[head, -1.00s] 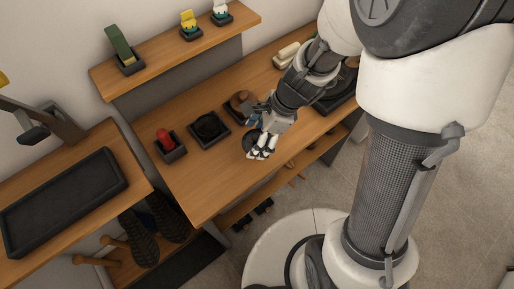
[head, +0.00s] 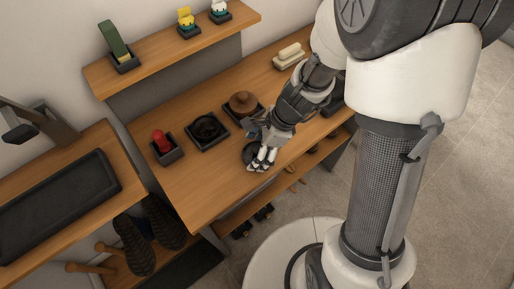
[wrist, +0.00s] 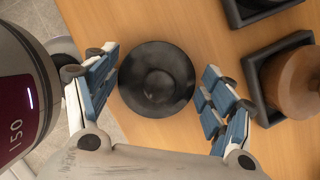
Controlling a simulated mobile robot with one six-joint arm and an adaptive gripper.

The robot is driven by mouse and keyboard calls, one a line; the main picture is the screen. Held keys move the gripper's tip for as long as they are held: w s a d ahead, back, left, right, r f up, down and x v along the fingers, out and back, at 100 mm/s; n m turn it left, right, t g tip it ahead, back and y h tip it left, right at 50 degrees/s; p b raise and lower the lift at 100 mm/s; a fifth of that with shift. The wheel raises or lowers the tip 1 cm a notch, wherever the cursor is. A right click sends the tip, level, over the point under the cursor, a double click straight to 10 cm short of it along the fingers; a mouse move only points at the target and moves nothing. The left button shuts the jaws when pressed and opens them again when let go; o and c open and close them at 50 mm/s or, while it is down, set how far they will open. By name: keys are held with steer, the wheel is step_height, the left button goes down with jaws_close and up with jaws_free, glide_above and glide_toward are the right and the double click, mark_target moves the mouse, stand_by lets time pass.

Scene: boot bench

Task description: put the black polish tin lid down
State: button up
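The black polish tin lid (wrist: 157,80) is a round, dark, shallow disc with a raised ring in its middle. In the wrist view it lies between the two fingers of my gripper (wrist: 165,95), over the wooden bench top. A gap shows between the lid and the fingers, wider at the right, so the gripper is open around it. In the head view the lid (head: 249,154) shows as a dark round edge beside my gripper (head: 260,161), near the bench's front edge. The fingers hide part of it there.
On the bench (head: 195,190) stand a tray with a black round tin (head: 207,128), a tray with a brown wooden knob (head: 243,102) and a holder with a red item (head: 162,141). The bench top left of my gripper is clear. The floor shows beyond the front edge.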

steer(key=o, duration=0.3)
steer(key=shift+r, duration=0.1)
steer(key=shift+r, duration=0.25)
steer(key=p+v, duration=0.6)
steer(key=v, duration=0.6)
steer(key=s+d+r+n+t+h, duration=0.1)
steer(key=s+d+r+n, duration=0.1)
steer(key=s+r+n, duration=0.2)
steer(key=s+d+r+n+t+h, duration=0.2)
steer(key=s+r+n, duration=0.3)
steer(key=r+n, duration=0.2)
steer(key=s+d+r+n+t+h, duration=0.1)
steer(key=s+d+r+n, duration=0.1)
steer(key=s+r+n, duration=0.2)
step_height(320, 180, up, 2)
steer(key=shift+s+d+r+n+h, duration=0.1)
steer(key=shift+n+h, duration=0.05)
steer(key=shift+n, duration=0.7)
steer(key=shift+s+d+r+n+h, duration=0.1)
steer(key=shift+n+h, duration=0.05)
steer(key=shift+n, duration=0.7)
steer(key=shift+a, duration=0.1)
